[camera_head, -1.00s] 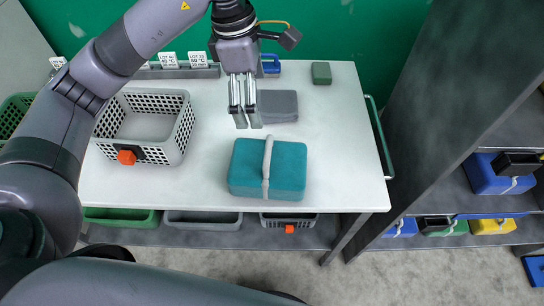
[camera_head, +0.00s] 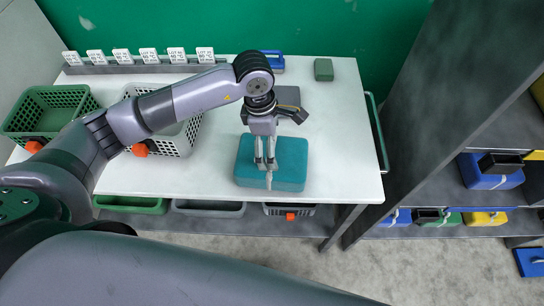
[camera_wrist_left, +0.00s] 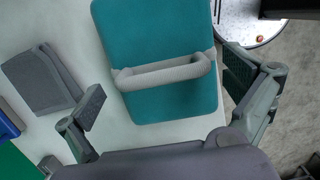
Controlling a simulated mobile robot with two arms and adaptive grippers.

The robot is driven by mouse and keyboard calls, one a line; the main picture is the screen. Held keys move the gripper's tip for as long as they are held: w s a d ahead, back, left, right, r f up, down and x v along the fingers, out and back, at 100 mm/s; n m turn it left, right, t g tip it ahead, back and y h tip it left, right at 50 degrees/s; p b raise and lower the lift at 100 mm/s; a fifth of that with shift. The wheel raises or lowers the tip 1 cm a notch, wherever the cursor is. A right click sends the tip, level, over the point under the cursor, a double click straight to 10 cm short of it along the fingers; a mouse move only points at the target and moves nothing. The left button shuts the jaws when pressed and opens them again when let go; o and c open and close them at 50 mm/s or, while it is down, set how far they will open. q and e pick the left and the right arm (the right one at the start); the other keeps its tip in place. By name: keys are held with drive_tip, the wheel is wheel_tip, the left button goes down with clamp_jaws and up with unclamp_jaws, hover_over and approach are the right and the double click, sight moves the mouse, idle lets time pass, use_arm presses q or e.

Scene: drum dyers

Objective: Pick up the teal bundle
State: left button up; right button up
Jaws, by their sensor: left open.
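The teal bundle (camera_head: 289,163) lies on the white table near its front edge, with a pale grey band around its middle. In the left wrist view the teal bundle (camera_wrist_left: 152,30) shows its band as a raised handle-like loop (camera_wrist_left: 165,73). My left gripper (camera_head: 266,166) points down over the bundle. In the left wrist view the open fingers of my left gripper (camera_wrist_left: 168,96) are on either side of the looped band, with nothing held. Whether the fingertips touch the bundle I cannot tell. My right gripper is not in view.
A grey folded bundle (camera_head: 287,97) lies behind the teal one. A small dark green block (camera_head: 323,69) is at the back. A shelf unit (camera_head: 432,150) stands right of the table.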

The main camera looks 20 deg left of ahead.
use_arm(q)
drive_tip(key=shift+d+f, duration=0.1)
drive_tip(key=shift+f, duration=0.4)
drive_tip(key=shift+r, duration=0.1)
drive_tip(key=c, duration=2)
